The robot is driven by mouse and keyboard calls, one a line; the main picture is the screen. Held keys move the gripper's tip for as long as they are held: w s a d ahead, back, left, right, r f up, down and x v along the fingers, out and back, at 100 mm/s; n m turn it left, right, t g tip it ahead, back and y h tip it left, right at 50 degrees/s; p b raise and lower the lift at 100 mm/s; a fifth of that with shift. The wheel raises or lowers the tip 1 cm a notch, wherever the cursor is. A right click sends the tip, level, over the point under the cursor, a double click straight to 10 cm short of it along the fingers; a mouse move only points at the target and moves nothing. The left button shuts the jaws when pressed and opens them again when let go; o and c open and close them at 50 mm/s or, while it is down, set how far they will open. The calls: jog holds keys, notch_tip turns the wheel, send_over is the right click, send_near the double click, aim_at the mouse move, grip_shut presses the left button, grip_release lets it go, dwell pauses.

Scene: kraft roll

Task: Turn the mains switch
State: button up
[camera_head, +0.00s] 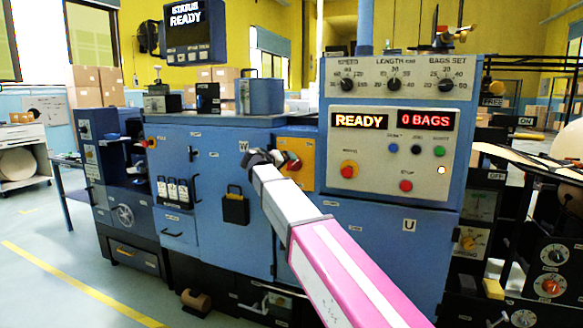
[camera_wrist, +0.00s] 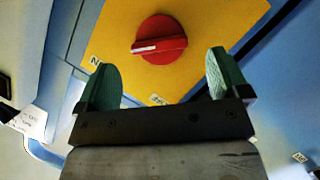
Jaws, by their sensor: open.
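The bar lies nearly level, slightly tilted. My gripper (camera_wrist: 163,76) is open, with one green fingertip to the lower left of the knob and one to its lower right. The knob is apart from both pads and nothing is between them.
The blue machine (camera_head: 219,158) carries a grey panel with dials and a lit display (camera_head: 393,120) reading READY and 0 BAGS. A black padlock-shaped box (camera_head: 235,208) hangs left of my arm. Open floor (camera_head: 60,270) lies at the left.

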aim_at(291, 165)
jog(key=shift+x, duration=2.75)
jog(key=shift+c, duration=0.3)
jog(key=c, duration=0.9)
